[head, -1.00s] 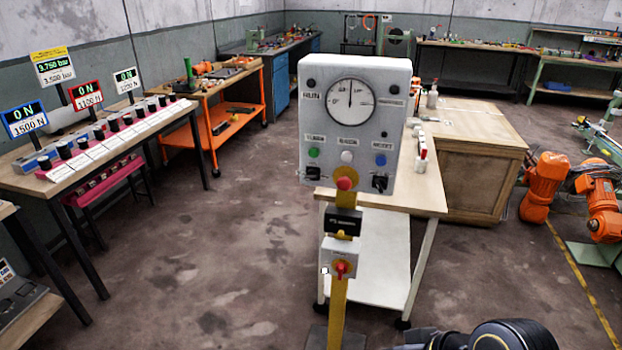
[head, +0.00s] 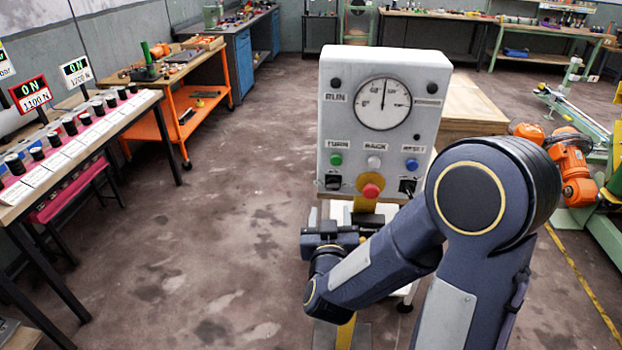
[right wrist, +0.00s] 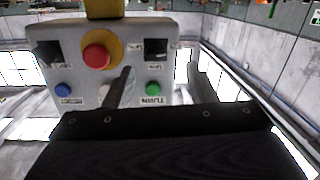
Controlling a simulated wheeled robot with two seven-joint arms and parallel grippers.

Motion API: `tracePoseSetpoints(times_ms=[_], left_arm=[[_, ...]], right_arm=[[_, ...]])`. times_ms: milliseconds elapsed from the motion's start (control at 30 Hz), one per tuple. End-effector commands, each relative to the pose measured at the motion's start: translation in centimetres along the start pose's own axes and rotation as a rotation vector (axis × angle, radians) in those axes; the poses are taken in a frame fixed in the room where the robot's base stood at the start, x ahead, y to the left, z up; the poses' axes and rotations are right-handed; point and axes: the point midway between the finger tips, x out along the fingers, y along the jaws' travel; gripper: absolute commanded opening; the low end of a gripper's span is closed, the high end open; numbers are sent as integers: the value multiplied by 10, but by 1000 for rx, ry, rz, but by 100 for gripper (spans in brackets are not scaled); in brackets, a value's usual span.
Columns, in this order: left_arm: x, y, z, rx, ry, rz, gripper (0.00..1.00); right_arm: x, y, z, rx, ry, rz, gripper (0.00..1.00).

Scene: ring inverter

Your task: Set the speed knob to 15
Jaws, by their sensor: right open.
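A grey control box (head: 385,115) on a yellow post carries a round dial (head: 382,104). Its needle points nearly straight up. One black knob (head: 333,182) sits at the box's lower left, another (head: 407,186) at its lower right. Their labels are too small to read. My right gripper (head: 332,229) is below the lower-left knob, in front of the post, apart from the box. In the right wrist view the box hangs upside down. There my open right gripper (right wrist: 160,74) has a black knob (right wrist: 157,48) beyond and between its fingers. My left gripper is not seen.
A red mushroom button (head: 371,191) lies between the knobs, with green (head: 336,160), white (head: 374,162) and blue (head: 411,165) buttons above. A bench with black knobs (head: 75,140) stands left. A wooden cabinet is behind the box. The floor left of the post is clear.

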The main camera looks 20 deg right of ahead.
Motion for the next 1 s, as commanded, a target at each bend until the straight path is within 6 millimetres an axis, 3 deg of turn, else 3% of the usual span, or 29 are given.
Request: tracePoseSetpoints(times_ms=[233,700,1000], left_arm=[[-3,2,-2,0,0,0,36],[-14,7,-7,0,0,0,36],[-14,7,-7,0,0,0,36]], right_arm=[[7,7,-8,-69,66,72,51],[72,11,-12,-66,66,67,51],[76,11,-11,-65,65,66,51]])
